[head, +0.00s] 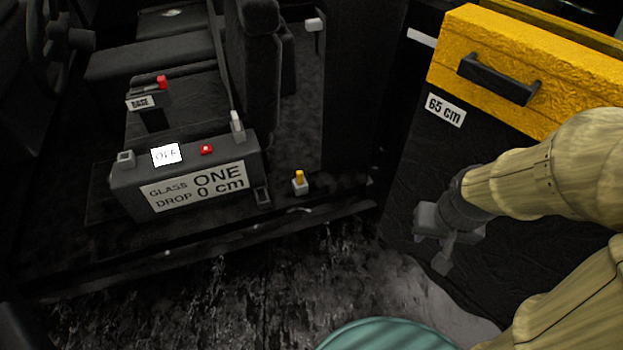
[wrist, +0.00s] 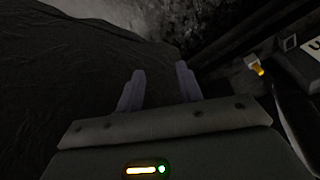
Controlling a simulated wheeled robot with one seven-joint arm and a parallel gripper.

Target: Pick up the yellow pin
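The yellow pin (head: 299,176) stands upright in a small grey holder (head: 300,188) on the dark sill, right of the box labelled GLASS ONE DROP 0 cm. In the wrist view the pin (wrist: 260,71) shows at the upper right, beyond the fingers. My gripper (head: 440,250) is in front of the dark door panel, to the right of the pin and well apart from it. In the wrist view my gripper (wrist: 160,80) has its two fingers spread with nothing between them.
The grey labelled box (head: 190,185) carries a red button (head: 206,149) and a lit screen (head: 166,154). A dark door panel (head: 415,190) with a yellow top and black handle (head: 498,80) stands at the right. Rough ground (head: 230,280) lies open in front of the sill.

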